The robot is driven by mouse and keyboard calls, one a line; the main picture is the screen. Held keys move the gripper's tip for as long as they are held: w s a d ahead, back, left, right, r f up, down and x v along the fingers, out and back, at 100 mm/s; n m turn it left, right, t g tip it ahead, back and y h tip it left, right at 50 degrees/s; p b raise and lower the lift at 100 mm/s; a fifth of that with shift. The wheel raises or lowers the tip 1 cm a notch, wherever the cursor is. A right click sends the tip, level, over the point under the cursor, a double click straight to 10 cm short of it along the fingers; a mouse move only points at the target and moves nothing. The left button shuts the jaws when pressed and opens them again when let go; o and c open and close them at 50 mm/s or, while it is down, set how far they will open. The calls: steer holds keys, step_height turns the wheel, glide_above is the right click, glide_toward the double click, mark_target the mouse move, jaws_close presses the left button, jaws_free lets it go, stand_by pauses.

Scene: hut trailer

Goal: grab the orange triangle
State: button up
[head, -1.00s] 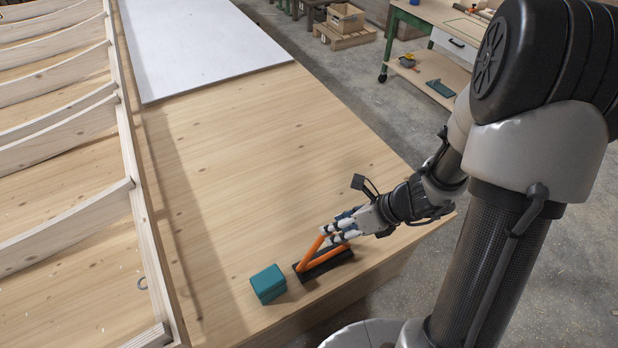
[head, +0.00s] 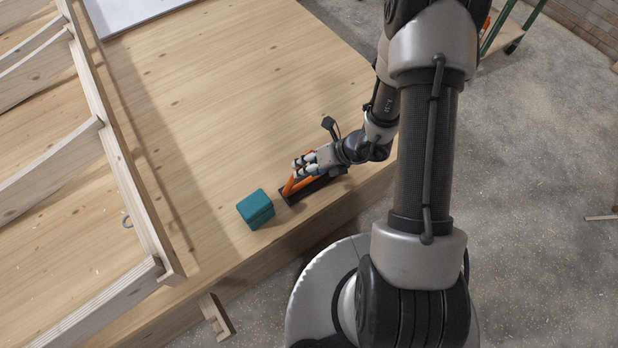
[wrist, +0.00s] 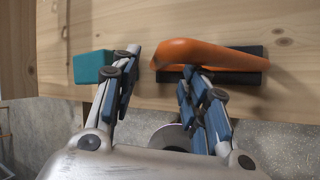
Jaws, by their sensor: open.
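The orange triangle (head: 291,186) stands upright on a black base (head: 306,189) near the front edge of the wooden table. My gripper (head: 301,164) is open beside it and partly covers it in the head view. In the wrist view the orange triangle (wrist: 205,53) lies ahead, nearer the right finger. The gap between the open fingertips (wrist: 157,58) takes in only its left end. I cannot tell whether a finger touches it.
A teal box (head: 256,208) stands on the table just left of the triangle; it also shows left of the fingers in the wrist view (wrist: 92,67). A slatted wooden frame (head: 110,150) borders the left side. The tabletop behind is clear.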

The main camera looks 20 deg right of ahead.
steer(key=b+x, duration=0.2)
steer(key=x, duration=0.4)
steer(key=shift+r, duration=0.1)
jaws_close()
stand_by(0.4)
stand_by(0.3)
